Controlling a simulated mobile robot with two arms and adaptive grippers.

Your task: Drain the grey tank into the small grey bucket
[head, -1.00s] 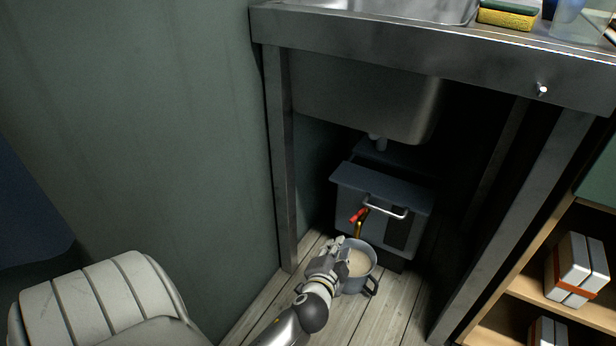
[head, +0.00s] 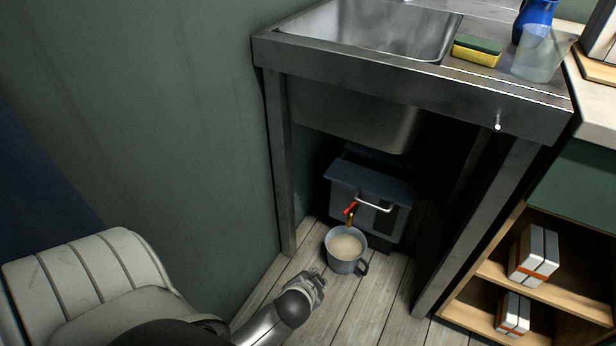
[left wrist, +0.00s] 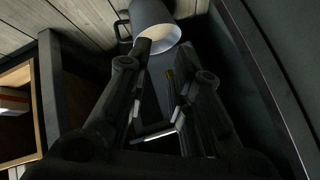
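The grey tank (head: 362,186) stands on the floor under the sink, with a metal handle on its front. Its tap has a red lever (head: 350,208) above a brass spout; I cannot tell whether liquid is running. The small grey bucket (head: 345,264) stands upright below the spout, holding cloudy cream-coloured liquid. The bucket also shows at the top of the left wrist view (left wrist: 150,18). My left gripper (head: 318,280) is just in front and left of the bucket, apart from it. Its fingers are spread and empty in the left wrist view (left wrist: 168,85). My right gripper is out of view.
The metal sink stand (head: 420,85) overhangs the tank, with legs on both sides. A green wall (head: 170,120) closes the left. A wooden shelf (head: 560,295) with white boxes stands at right. A sponge (head: 477,52) and clear cup (head: 540,55) sit on the counter.

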